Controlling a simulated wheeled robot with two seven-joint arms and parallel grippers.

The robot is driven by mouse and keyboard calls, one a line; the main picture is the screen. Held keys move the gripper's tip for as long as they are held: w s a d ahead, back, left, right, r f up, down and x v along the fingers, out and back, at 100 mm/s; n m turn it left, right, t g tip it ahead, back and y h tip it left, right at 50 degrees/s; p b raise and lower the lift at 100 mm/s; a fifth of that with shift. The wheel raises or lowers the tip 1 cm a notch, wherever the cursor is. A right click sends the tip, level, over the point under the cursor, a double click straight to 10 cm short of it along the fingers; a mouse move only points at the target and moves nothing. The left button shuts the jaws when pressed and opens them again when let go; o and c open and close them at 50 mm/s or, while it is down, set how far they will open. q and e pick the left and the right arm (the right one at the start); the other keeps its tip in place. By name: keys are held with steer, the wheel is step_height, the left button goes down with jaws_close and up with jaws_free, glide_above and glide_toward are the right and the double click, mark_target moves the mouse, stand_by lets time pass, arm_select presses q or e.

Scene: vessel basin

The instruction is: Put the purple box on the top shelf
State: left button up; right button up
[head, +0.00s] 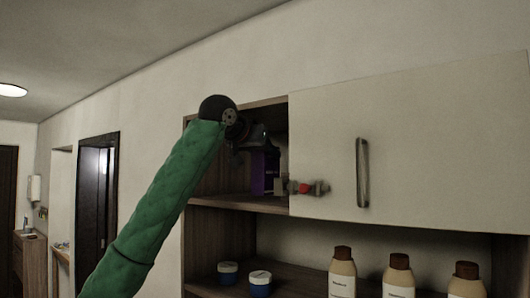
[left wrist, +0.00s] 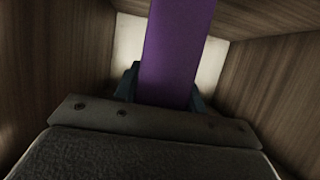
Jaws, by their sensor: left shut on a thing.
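The purple box (head: 264,174) is inside the open left part of the top shelf (head: 233,198), in the head view. It looks upright and close to the shelf board; I cannot tell whether it touches it. My left gripper (head: 262,150) reaches into this compartment and is shut on the box, with my wrist hiding the box's upper part. In the left wrist view the purple box (left wrist: 176,50) stands between the two dark fingers, with wooden walls around it. My right gripper is not in view.
A white cabinet door (head: 430,140) with a metal handle (head: 362,172) covers the compartment's right side. A small red and grey object (head: 306,188) is at the door's lower left edge. Jars (head: 260,283) and brown-capped bottles (head: 398,277) stand on the shelf below.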

arm_select(q)
steer(key=shift+a+f+p, duration=0.1)
steer(key=shift+f+p, duration=0.25)
steer(key=shift+f, duration=0.35)
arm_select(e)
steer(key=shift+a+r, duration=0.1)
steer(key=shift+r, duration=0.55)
arm_select(q)
steer(key=shift+f, duration=0.1)
steer(key=o, duration=1.2)
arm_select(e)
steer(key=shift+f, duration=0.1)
